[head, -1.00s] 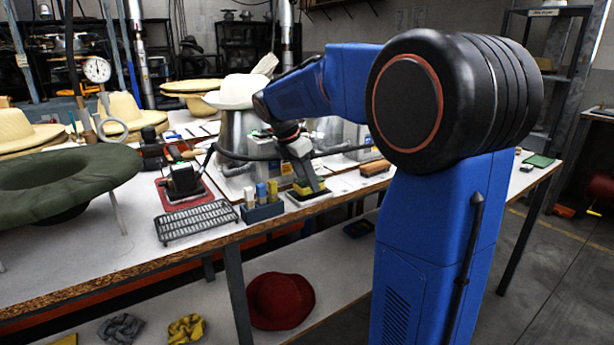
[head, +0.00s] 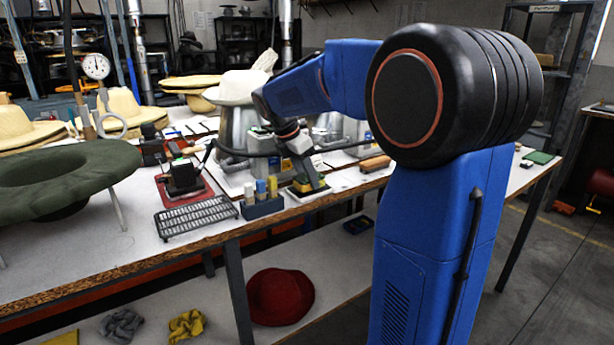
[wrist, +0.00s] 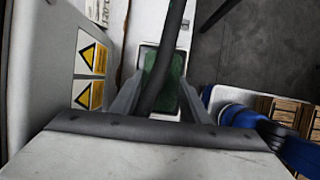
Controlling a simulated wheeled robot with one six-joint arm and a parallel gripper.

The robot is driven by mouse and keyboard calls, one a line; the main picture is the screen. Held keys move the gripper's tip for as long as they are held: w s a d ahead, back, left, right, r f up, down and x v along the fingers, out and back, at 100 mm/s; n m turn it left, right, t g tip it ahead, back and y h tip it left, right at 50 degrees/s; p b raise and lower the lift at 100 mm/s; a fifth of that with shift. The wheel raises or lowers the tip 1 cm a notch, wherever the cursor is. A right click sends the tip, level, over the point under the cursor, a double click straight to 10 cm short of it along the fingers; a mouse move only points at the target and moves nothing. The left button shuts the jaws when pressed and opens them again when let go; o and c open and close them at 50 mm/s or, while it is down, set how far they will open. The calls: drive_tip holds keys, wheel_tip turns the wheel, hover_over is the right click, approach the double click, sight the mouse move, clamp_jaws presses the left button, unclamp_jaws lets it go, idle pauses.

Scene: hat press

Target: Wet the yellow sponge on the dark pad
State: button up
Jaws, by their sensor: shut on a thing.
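The yellow sponge (head: 308,187), with a green upper face, sits low at the dark pad (head: 318,194) near the front edge of the workbench. My gripper (head: 308,178) points down from above and is shut on the sponge. In the wrist view a green surface (wrist: 172,95) shows between my fingers, inside a pale rim; a dark cable or hose crosses in front of it. The sponge hides most of the pad, so I cannot tell how firmly they touch.
A wire rack (head: 195,218) and a red tray (head: 170,201) lie further left. A metal press (head: 240,135) with a pale hat stands behind. A wooden-handled brush (head: 375,163) lies to the right.

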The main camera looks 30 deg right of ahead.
drive_tip(key=shift+f, duration=0.35)
idle(0.8)
drive_tip(key=shift+r, duration=0.1)
drive_tip(key=shift+r, duration=3.4)
